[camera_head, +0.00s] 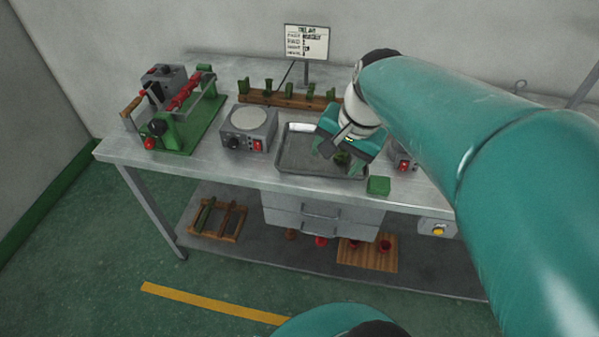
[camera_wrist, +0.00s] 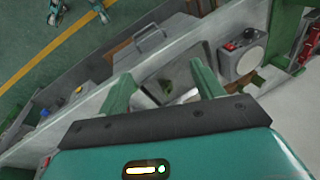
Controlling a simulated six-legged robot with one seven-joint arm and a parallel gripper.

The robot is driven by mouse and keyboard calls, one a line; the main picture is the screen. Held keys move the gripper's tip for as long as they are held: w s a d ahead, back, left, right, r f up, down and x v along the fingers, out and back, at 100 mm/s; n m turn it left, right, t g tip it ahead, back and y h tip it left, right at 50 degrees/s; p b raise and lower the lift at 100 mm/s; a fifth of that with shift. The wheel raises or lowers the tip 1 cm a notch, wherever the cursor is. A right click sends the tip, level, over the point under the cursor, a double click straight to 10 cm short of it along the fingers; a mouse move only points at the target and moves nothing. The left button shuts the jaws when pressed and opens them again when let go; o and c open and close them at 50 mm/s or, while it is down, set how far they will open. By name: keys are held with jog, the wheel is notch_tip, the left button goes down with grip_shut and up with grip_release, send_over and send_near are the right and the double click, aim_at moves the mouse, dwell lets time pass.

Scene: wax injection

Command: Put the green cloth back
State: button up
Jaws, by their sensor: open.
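A small dark green crumpled thing (camera_head: 343,159), likely the green cloth, lies in the shallow grey metal tray (camera_head: 293,168) on the bench. My gripper (camera_head: 338,154) is over the right part of the tray, pointing down, and partly hides it. In the wrist view, my gripper's two fingers (camera_wrist: 162,85) are apart with the tray (camera_wrist: 185,72) beyond them. A dark green patch (camera_wrist: 166,87) shows between them; I cannot tell whether they touch it. A green block-like thing (camera_head: 378,186) sits on the bench at the tray's front right corner.
A grey device with a round plate (camera_head: 248,128) stands left of the tray, and a green-based press (camera_head: 177,125) farther left. A wooden rack (camera_head: 285,99) with green pieces and a sign (camera_head: 307,42) are behind. A lower shelf holds wooden trays (camera_head: 368,255).

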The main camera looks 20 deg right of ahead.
jog(key=s+a+r+n+t+h, duration=0.1)
jog(key=s+a+n+t, duration=0.1)
jog(key=s+a+n, duration=0.4)
jog(key=shift+a+r+n, duration=0.25)
jog(key=shift+a+n, duration=1.35)
jog(key=shift+n, duration=0.3)
jog(key=shift+s, duration=0.15)
